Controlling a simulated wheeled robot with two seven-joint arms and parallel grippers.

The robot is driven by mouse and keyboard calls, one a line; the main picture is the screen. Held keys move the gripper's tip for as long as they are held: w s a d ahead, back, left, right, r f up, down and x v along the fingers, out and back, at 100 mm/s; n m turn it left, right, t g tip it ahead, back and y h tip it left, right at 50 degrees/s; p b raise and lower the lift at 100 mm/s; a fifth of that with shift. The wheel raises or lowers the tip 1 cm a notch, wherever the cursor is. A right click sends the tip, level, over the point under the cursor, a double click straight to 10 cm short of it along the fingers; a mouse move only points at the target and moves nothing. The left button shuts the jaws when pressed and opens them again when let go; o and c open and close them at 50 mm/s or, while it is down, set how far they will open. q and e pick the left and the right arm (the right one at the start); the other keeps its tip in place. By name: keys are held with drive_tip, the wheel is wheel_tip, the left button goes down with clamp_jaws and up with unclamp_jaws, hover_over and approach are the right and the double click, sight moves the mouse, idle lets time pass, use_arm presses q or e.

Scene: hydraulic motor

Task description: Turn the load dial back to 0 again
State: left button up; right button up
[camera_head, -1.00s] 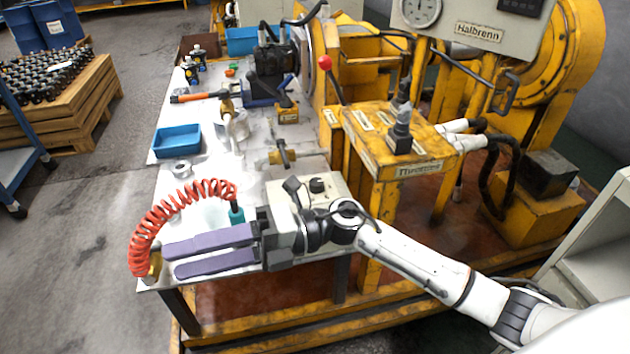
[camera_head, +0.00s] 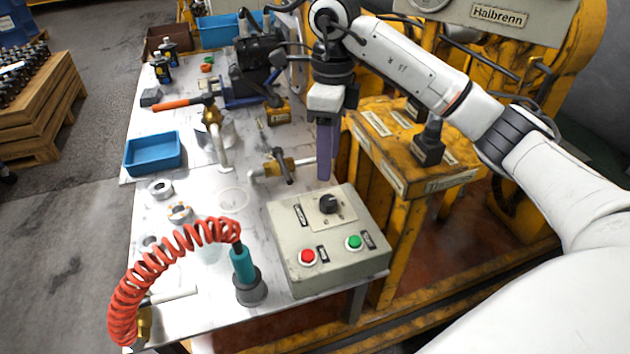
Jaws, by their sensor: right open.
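The control box (camera_head: 290,250) sits at the table's near right corner. A black rotary dial (camera_head: 328,204) is on a pale plate on its top; I cannot read its marks or label, so its setting is unclear. A red button (camera_head: 308,257) and a green button (camera_head: 354,242) are on the same panel, in front of the dial. My right gripper (camera_head: 323,178) points down with its purple fingers just behind the dial in the picture, apart from it as far as I can tell. The fingers overlap in this view. My left gripper is out of view.
A red coiled hose (camera_head: 165,262) with a teal nozzle stands left of the box. A brass valve with a pipe (camera_head: 280,165) lies behind the box, close to my fingers. A blue tray (camera_head: 153,153) is at the left. The yellow machine stand (camera_head: 400,150) is at the right.

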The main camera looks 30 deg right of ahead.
hover_over(328, 200)
wheel_tip(328, 200, down, 5)
drive_tip(key=shift+d+r, duration=0.15)
drive_tip(key=shift+r, duration=0.05)
wheel_tip(328, 200, down, 4)
drive_tip(key=shift+r, duration=0.1)
drive_tip(key=shift+f, duration=0.7)
drive_tip(key=c, duration=1)
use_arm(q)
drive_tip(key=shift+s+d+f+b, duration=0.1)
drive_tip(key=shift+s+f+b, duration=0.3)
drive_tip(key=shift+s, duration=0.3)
use_arm(e)
drive_tip(key=shift+c, duration=0.2)
